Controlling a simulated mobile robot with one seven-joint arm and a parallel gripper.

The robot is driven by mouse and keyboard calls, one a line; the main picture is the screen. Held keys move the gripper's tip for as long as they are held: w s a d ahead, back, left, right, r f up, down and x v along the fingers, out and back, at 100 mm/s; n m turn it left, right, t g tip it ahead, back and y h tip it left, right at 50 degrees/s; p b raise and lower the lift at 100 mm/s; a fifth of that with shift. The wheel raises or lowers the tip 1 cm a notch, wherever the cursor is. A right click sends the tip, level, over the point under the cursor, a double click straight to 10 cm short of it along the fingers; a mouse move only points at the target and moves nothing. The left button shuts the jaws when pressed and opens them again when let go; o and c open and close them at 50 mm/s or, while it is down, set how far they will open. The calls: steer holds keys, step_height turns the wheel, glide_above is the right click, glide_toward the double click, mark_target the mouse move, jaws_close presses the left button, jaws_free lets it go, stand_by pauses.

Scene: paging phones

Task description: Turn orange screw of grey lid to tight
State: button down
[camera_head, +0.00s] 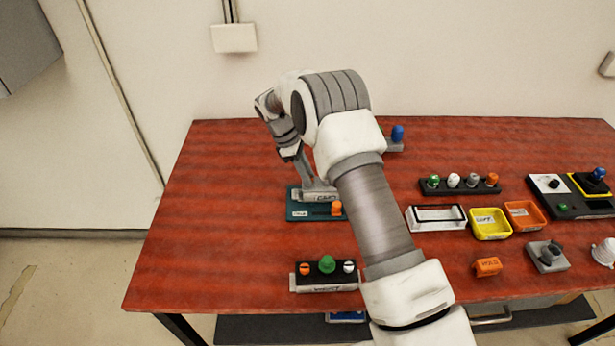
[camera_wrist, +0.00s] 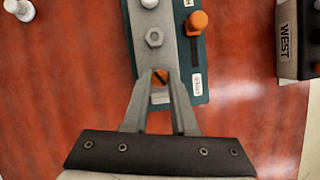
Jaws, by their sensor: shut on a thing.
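The grey lid (camera_head: 322,195) lies on a teal base (camera_head: 296,213) at the left-middle of the table. In the wrist view the grey lid (camera_wrist: 172,48) carries a hex nut. The slotted orange screw (camera_wrist: 160,76) sits at its near end. My gripper (camera_wrist: 160,84) has its fingertips closed in on both sides of this screw. In the head view my gripper (camera_head: 307,182) points down at the lid, and the screw cannot be made out. A separate orange knob (camera_head: 337,208) stands on the teal base beside the lid; it also shows in the wrist view (camera_wrist: 197,20).
A box with orange, green and white knobs (camera_head: 325,282) stands towards the front edge. A black rack (camera_head: 459,188), a yellow tray (camera_head: 489,229) and an orange tray (camera_head: 525,218) are to the right. The table left of the teal base is clear.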

steer(key=m+g, duration=0.1)
steer(key=m, duration=0.2)
steer(key=m+g+y+b, duration=0.1)
steer(key=m, duration=0.2)
steer(key=shift+w+d, duration=0.15)
stand_by(0.4)
steer(key=c, duration=0.7)
jaws_free()
steer(key=p+v, duration=0.4)
steer(key=v, duration=0.8)
steer(key=shift+d, duration=0.1)
